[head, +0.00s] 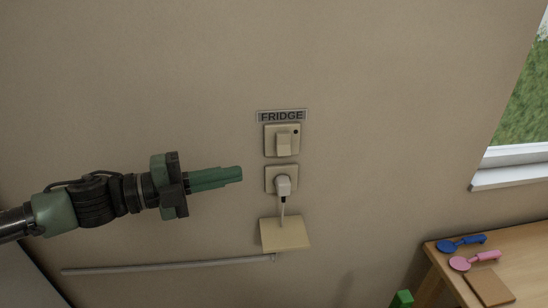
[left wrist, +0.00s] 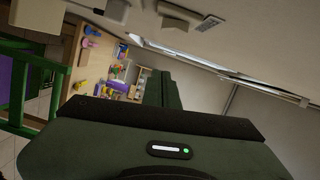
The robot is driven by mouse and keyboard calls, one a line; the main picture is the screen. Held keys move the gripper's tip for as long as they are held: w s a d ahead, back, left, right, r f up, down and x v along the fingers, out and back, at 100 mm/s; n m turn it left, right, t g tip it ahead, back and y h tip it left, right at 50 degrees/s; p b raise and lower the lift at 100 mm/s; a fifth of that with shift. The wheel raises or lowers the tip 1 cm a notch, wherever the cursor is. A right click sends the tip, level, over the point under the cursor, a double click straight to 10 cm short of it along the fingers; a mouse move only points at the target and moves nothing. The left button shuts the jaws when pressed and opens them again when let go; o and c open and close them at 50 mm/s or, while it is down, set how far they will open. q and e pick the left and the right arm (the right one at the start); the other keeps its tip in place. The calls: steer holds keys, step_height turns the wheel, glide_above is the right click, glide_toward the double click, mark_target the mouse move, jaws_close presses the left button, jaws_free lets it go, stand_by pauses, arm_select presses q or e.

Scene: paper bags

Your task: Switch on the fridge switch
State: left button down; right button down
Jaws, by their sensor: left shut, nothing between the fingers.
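The fridge switch (head: 283,143) is a beige plate on the wall with a protruding rocker and a small dark dot at its upper right. The grey FRIDGE label (head: 282,116) is right above it. Below it is a socket with a white plug (head: 283,186) in it. My left gripper (head: 240,174) is shut and empty, pointing right, left of the socket and lower than the switch, apart from both in the picture. The left wrist view shows its closed green fingers (left wrist: 168,90), with the switch (left wrist: 180,16) near the top edge. My right gripper is out of view.
A small beige ledge (head: 285,235) is below the socket, with the plug's cord running down to it. A pale conduit (head: 165,267) runs left along the wall. A wooden table (head: 520,265) with blue and pink utensils stands at lower right, under a window. The wall around the switch is clear.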

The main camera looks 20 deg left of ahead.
mark_target(284, 145)
arm_select(q)
steer(key=w+d+f+p, duration=0.1)
steer(key=w+d+p, duration=0.5)
steer(key=w+p, duration=0.2)
steer(key=shift+w+d, duration=0.25)
steer(key=shift+w, duration=0.55)
steer(key=shift+f, duration=0.1)
